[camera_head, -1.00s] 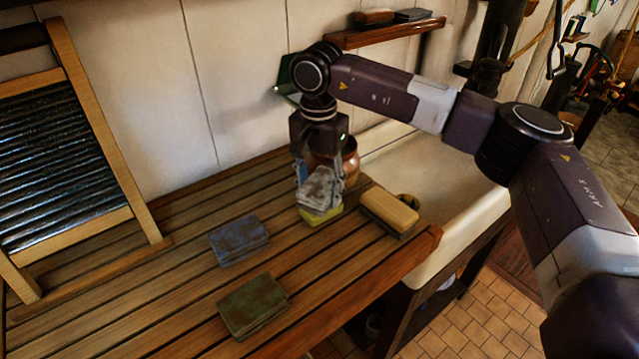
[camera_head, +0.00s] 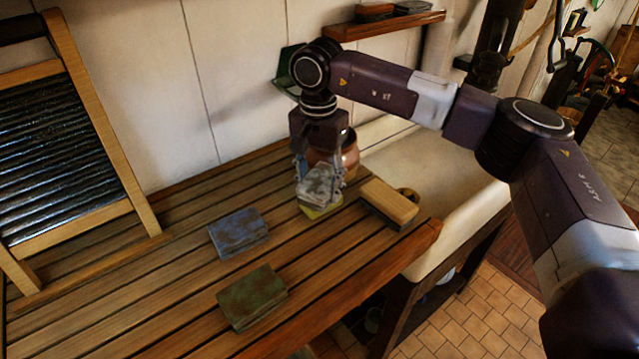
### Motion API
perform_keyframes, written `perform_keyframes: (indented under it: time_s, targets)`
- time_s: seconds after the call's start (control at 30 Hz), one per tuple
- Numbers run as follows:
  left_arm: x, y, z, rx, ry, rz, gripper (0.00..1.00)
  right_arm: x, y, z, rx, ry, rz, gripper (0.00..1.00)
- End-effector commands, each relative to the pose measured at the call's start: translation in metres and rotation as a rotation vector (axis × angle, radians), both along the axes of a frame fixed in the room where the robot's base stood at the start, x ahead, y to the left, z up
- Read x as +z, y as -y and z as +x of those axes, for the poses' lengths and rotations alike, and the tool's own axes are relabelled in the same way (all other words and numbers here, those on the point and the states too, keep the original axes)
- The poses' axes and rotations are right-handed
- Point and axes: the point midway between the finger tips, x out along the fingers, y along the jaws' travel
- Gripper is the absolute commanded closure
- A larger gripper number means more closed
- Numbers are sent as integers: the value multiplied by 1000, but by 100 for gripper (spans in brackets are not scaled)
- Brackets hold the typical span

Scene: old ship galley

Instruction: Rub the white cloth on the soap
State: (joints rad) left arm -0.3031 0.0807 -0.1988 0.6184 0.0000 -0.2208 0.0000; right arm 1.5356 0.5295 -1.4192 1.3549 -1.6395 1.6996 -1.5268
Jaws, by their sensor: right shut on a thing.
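The white cloth (camera_head: 319,184) looks greyish and folded. My right gripper (camera_head: 319,180) points down and is shut on it. The cloth is right over the yellow soap (camera_head: 322,211) and seems to touch its top. The soap lies on the slatted wooden table (camera_head: 190,280). My left gripper is out of view.
A brush (camera_head: 389,203) lies right of the soap. A copper pot (camera_head: 349,153) stands behind the gripper. A washboard (camera_head: 60,150) leans left; a sink (camera_head: 440,185) is right.

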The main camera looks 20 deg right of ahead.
Motion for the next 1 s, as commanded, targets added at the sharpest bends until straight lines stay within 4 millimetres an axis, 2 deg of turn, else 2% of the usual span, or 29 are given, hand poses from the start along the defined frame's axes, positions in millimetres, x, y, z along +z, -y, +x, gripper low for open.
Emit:
perform_keyframes:
  time_s: [1.0]
  targets:
    - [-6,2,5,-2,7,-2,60,-8,0,0,0,0,0,80]
